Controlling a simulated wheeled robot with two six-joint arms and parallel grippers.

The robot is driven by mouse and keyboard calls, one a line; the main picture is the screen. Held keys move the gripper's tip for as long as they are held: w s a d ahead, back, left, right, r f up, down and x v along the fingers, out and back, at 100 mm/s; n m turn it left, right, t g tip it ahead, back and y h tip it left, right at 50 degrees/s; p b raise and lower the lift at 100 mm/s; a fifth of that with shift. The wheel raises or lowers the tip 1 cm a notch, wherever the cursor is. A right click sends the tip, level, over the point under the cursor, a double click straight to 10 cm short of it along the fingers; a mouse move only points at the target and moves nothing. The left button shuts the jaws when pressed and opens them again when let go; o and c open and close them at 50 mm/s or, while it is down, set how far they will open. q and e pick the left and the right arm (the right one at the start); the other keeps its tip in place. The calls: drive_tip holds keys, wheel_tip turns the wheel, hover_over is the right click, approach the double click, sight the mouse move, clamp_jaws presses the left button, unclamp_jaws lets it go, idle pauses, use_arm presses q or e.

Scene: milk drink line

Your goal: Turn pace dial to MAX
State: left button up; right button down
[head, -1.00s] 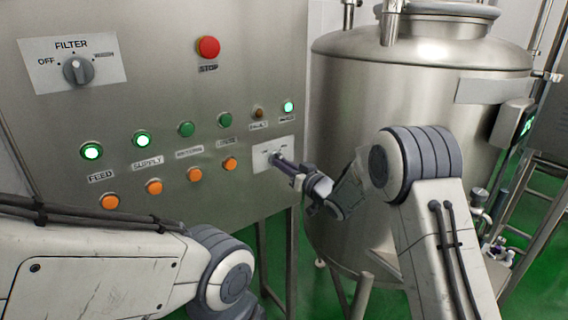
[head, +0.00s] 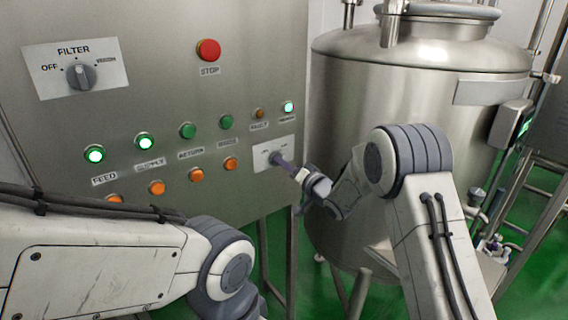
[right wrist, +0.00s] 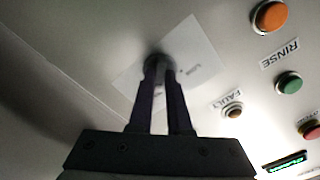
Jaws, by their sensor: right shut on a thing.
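The pace dial (right wrist: 157,64) is a small dark knob on a white plate (head: 262,163) at the lower right of the steel panel. My right gripper (head: 281,162) reaches it from the right, its fingers pointing at the panel. In the right wrist view its two dark fingers (right wrist: 160,82) are shut on the dial, one on each side. The fingers hide most of the dial, and its pointer and the small plate lettering cannot be read. My left arm crosses the lower left of the head view, but its gripper is out of view.
Above the dial are a small amber lamp (head: 259,113) and a lit green one (head: 288,106). Green and orange buttons line the panel to the left. A red STOP button (head: 208,50) and the FILTER knob (head: 80,74) sit higher. A steel tank (head: 420,90) stands right.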

idle(0.4)
drive_tip(key=c, duration=0.9)
unclamp_jaws()
drive_tip(key=shift+o, duration=0.2)
drive_tip(key=b+v, duration=0.2)
drive_tip(key=v, duration=0.8)
drive_tip(key=shift+s+d+b, duration=0.15)
drive_tip(key=shift+d+b, duration=0.05)
drive_tip(key=shift+b, duration=0.15)
